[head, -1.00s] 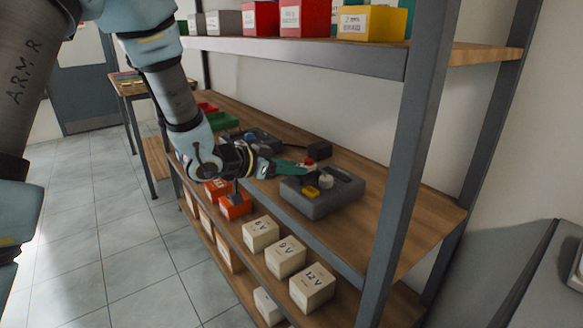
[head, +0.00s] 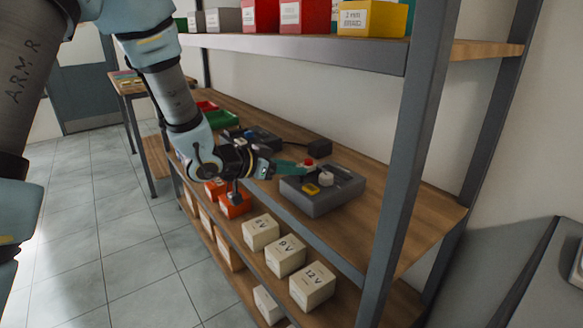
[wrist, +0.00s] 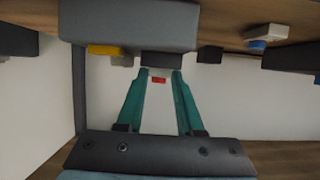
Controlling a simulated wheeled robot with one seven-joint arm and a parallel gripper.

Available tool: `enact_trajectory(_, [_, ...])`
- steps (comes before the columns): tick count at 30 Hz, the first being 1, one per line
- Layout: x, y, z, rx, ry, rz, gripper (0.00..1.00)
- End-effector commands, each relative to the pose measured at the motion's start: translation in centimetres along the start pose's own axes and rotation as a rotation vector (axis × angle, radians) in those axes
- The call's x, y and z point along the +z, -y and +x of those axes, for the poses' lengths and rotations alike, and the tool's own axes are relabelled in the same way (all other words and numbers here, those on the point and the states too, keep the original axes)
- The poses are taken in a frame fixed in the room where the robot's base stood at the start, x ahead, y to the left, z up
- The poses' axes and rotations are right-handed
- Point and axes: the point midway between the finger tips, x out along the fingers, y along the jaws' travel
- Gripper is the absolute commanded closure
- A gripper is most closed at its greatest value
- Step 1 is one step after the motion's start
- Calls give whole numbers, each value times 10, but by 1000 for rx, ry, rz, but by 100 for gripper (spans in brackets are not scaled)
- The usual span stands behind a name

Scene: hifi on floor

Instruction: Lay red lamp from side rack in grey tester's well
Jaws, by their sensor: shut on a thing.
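The red lamp (head: 310,162) is between the fingertips of my gripper (head: 304,167), which is shut on it. In the wrist view the red lamp (wrist: 158,80) shows as a small red piece between the two teal fingers. The grey tester (head: 318,204) stands on the wooden shelf, with a yellow button and a white knob on top. The lamp is at the tester's far left side in the head view; whether it touches the tester I cannot tell. The tester also shows in the wrist view (wrist: 130,22). The well and the side rack cannot be made out clearly.
Labelled cream boxes (head: 285,255) and orange boxes (head: 236,206) stand on the lower shelf. A grey upright post (head: 408,170) rises at the right front. The shelf right of the tester is clear.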

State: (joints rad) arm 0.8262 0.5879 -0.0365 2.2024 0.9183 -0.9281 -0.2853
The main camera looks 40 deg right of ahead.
Motion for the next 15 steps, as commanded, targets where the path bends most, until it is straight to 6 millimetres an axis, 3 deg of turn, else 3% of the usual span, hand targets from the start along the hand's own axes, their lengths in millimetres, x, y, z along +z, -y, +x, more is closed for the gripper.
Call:
enact_trajectory(7, [0, 0, 0, 0, 0, 0, 100])
enact_trajectory(8, [0, 0, 0, 0, 0, 0, 62])
enact_trajectory(15, [0, 0, 0, 0, 0, 0, 35])
